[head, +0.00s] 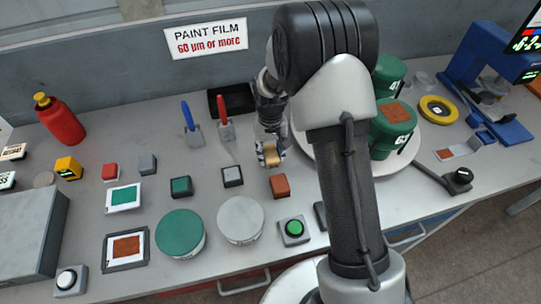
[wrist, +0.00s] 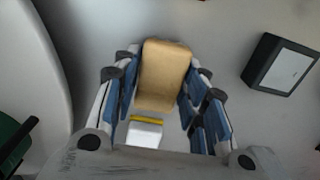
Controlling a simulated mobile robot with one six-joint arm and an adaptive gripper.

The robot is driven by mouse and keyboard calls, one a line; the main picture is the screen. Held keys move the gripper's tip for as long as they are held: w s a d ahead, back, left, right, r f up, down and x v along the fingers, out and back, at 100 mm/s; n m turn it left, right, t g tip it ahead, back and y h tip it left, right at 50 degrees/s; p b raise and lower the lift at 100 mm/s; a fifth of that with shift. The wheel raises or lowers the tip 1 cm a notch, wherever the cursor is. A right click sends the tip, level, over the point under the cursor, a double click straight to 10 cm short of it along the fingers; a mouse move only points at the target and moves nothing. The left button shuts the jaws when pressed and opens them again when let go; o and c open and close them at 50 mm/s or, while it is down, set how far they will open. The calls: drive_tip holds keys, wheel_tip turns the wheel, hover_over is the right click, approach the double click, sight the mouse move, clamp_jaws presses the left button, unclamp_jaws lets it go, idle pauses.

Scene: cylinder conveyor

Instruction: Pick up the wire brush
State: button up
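The wire brush appears to be the tan, wood-coloured block (head: 270,154) at my gripper's fingertips in the head view. In the wrist view the same tan block (wrist: 164,72) fills the space between the fingers. My gripper (head: 268,150) points down to the table, with its fingers against both sides of the block. In the wrist view the gripper (wrist: 163,75) shows its blue-grey finger pads close along the block's edges. Any bristles are hidden, and I cannot tell whether the block is clear of the table.
A rust-brown cube (head: 280,186) stands just in front of the gripper.

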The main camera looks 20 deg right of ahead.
sight(270, 153)
drive_tip(key=c, duration=0.6)
wheel_tip(270, 153, up, 20)
drive_tip(key=p, duration=0.6)
